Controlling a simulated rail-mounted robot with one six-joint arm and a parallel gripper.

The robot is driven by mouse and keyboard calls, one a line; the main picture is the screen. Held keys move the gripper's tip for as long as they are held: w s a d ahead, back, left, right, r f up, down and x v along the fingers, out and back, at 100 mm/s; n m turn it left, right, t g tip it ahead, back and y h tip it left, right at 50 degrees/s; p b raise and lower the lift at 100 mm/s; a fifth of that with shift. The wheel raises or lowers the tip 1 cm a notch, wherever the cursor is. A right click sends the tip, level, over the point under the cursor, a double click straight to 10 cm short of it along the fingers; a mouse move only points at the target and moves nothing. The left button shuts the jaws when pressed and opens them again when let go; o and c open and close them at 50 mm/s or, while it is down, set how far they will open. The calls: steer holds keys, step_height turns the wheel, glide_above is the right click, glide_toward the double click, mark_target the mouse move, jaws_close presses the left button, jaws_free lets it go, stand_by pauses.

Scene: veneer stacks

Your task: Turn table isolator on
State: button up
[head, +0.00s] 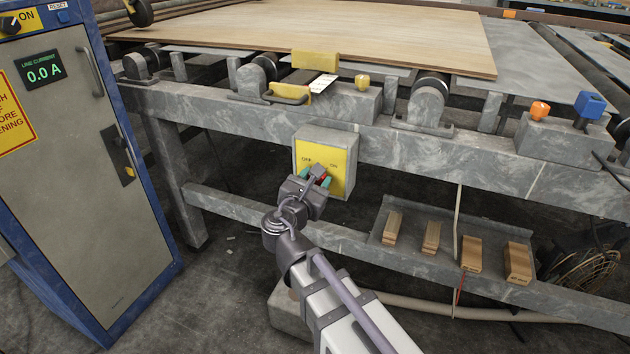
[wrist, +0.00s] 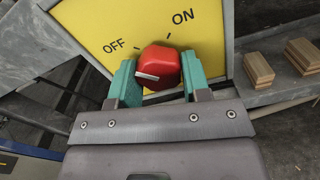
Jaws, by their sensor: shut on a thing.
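The table isolator (head: 343,161) is a grey box with a yellow face on the table's front beam. Its face (wrist: 95,22) fills the top of the wrist view, with OFF at left and ON at upper right. The red knob (wrist: 160,62) has a white pointer line on its lower left part; I cannot tell exactly which mark it stands at. My gripper (wrist: 160,75) has its teal fingers shut on the knob, one on each side. In the head view, my gripper (head: 318,177) reaches the box from below and partly hides the knob.
A blue-edged cabinet (head: 95,200) reading 0.0 A stands at left. Veneer (head: 330,30) lies on the table above. A grey shelf (head: 385,212) with several wooden blocks is at lower right.

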steer(key=shift+m, duration=0.3)
steer(key=m, duration=0.4)
steer(key=shift+a, duration=0.1)
steer(key=m, duration=0.5)
steer(key=shift+r, duration=0.1)
steer(key=m, duration=0.4)
steer(key=shift+r, duration=0.1)
steer(key=shift+m, duration=2.2)
steer(key=o, duration=0.9)
